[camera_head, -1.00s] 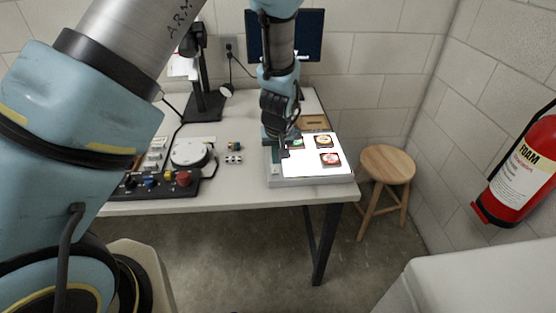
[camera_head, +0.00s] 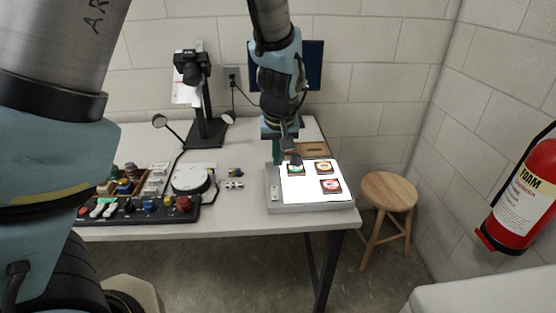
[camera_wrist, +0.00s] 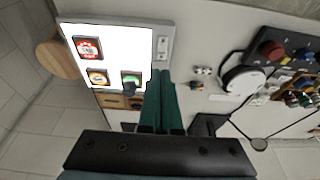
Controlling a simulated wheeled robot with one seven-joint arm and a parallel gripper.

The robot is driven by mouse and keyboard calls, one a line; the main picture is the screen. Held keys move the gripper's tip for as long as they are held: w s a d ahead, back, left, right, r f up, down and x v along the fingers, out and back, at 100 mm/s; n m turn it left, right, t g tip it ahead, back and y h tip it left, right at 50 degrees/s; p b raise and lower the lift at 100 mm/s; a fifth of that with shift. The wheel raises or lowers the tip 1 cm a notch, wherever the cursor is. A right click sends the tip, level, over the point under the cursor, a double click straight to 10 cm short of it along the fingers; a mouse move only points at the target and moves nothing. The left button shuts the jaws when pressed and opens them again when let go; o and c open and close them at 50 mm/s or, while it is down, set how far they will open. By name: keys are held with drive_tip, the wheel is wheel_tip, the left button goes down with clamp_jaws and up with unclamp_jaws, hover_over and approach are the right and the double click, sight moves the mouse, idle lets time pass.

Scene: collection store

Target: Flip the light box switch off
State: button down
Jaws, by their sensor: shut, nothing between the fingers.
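The light box (camera_head: 312,207) lies on the table's right part, with a glowing white top. Its switch (camera_head: 275,190) is a small rocker on the grey left border, and it also shows in the wrist view (camera_wrist: 162,45). Several small framed slides lie on the lit panel, including a red one (camera_head: 331,186) and an orange one (camera_head: 324,167). My gripper (camera_head: 277,160) points down at the box's back left corner, with its green fingers closed and empty. In the wrist view the fingertips (camera_wrist: 164,74) are close to the switch's border but apart from the switch in the picture.
A small dark object (camera_wrist: 127,88) stands by the green slide, near the fingers. Left of the box are small coloured parts (camera_head: 235,173), a round white turntable (camera_head: 193,179) and a black control panel (camera_head: 150,208). A stool (camera_head: 388,192) stands at right.

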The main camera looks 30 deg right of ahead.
sight(275, 188)
drive_tip(key=b, duration=0.8)
drive_tip(key=w+b, duration=0.1)
drive_tip(key=b, duration=0.7)
drive_tip(key=shift+w+d+r+t, duration=0.1)
drive_tip(key=shift+w+r+t, duration=0.15)
drive_tip(key=shift+r+t, duration=0.05)
drive_tip(key=shift+f, duration=0.1)
drive_tip(key=x, duration=0.9)
drive_tip(key=p+x, duration=0.1)
drive_tip(key=x, duration=0.4)
drive_tip(key=shift+s, duration=0.35)
